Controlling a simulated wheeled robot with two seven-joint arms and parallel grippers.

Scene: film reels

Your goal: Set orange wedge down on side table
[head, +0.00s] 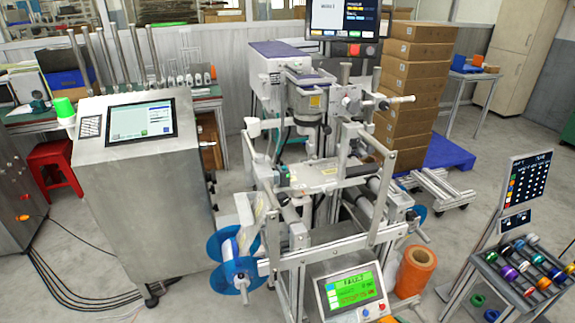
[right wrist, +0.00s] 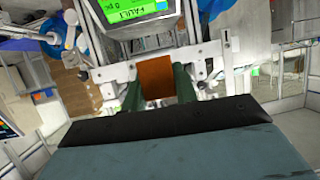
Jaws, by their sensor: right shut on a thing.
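My right gripper (right wrist: 158,88) shows in the right wrist view, with its two green fingers shut on the orange wedge (right wrist: 157,72). The wedge is a plain brownish-orange block between the fingertips, held in front of the machine with the green FAULT display. Its far side is hidden. Neither gripper shows in the head view. A small table (head: 459,73) with a blue bin and orange items stands at the back right in the head view; I cannot tell whether it is the side table.
The film machine (head: 330,175) fills the middle, with its FAULT panel (head: 350,291) at the front and an orange roll (head: 416,270) beside it. A rack of coloured spools (head: 520,268) stands at right. Stacked cartons (head: 413,85) are behind.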

